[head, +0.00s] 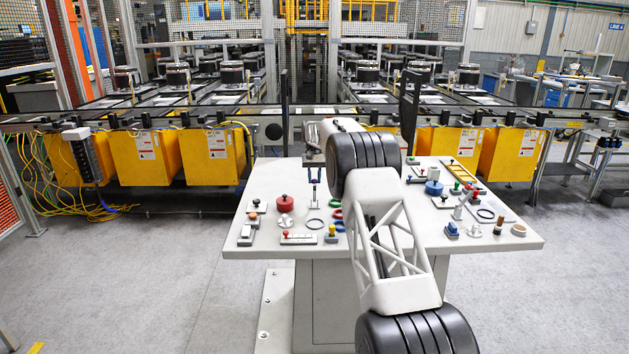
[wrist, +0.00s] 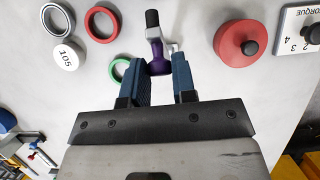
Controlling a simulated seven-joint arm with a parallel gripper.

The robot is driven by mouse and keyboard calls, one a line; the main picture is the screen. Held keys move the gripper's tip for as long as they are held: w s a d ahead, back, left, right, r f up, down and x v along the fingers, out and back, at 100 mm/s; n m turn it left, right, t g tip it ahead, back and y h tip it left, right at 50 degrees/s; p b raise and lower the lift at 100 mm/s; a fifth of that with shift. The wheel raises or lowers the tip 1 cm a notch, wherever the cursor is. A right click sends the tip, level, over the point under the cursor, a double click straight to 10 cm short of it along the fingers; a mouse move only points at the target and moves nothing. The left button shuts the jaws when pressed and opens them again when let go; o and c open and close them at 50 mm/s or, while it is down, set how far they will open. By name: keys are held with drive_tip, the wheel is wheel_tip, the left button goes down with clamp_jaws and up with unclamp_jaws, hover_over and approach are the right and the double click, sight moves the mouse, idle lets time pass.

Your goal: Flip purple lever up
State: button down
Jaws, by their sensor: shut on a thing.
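The purple lever (wrist: 159,62) is in the upper middle of the wrist view, with a grey fitting and a black end piece (wrist: 152,18) beyond it. My gripper (wrist: 164,68) has its two blue fingers on either side of the purple part, shut on it. In the head view my gripper (head: 314,180) points down over the left half of the table, above a small upright fitting (head: 315,196). The lever's exact tilt is hard to tell.
A red knob (wrist: 232,46) and a torque dial plate (wrist: 300,30) lie right of the lever in the wrist view. A green ring (wrist: 118,70), red ring (wrist: 102,24) and white disc (wrist: 68,55) lie left. The white table (head: 270,247) holds many small parts.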

drive_tip(key=c, duration=0.9)
unclamp_jaws()
drive_tip(key=shift+c, duration=0.2)
drive_tip(key=shift+w+r, duration=0.1)
drive_tip(key=v, duration=0.7)
drive_tip(key=shift+r, duration=0.3)
drive_tip(key=shift+r, duration=0.15)
